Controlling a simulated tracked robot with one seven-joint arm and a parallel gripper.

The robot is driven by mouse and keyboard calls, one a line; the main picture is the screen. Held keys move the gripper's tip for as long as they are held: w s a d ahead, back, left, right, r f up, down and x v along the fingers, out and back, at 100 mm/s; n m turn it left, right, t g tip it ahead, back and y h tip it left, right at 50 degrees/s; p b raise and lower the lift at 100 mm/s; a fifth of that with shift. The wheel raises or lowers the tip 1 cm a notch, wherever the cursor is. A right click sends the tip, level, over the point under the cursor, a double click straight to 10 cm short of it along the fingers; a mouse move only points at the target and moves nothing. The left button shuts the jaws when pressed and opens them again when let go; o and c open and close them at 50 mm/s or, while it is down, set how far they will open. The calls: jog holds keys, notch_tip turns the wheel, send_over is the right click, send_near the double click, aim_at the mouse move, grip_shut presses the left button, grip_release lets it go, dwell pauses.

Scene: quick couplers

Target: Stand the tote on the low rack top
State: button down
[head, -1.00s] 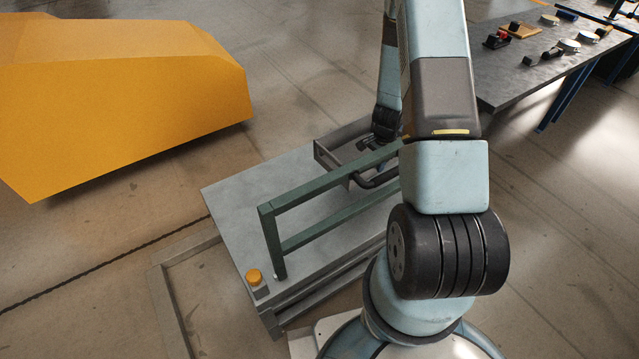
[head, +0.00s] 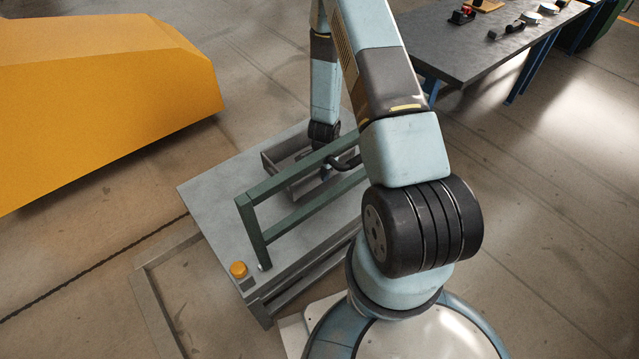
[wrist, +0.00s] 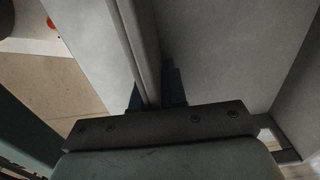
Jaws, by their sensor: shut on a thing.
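The tote (head: 272,167) is a grey open box, seen in the head view over the far right part of the low rack top (head: 215,190). Whether its base touches the top or hangs just above is hard to tell. A green rail (head: 300,169) along the near side hides part of the tote. My gripper (head: 326,170) reaches down from above and is shut on a tote wall. The wrist view shows that wall (wrist: 141,45) between the two dark fingers (wrist: 157,98), with the tote's inside to the right.
A large yellow block (head: 100,100) stands to the left. A dark workbench (head: 470,50) with small parts is at the upper right. The left part of the rack top is bare.

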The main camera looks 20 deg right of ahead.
aim_at(319, 183)
jog(key=shift+a+f, duration=0.8)
jog(key=shift+f, duration=1.7)
jog(key=c, duration=1.2)
grip_release()
jog(key=shift+f, duration=0.1)
notch_tip(319, 183, up, 12)
jog(key=shift+w+r, duration=0.1)
jog(key=shift+r, duration=0.1)
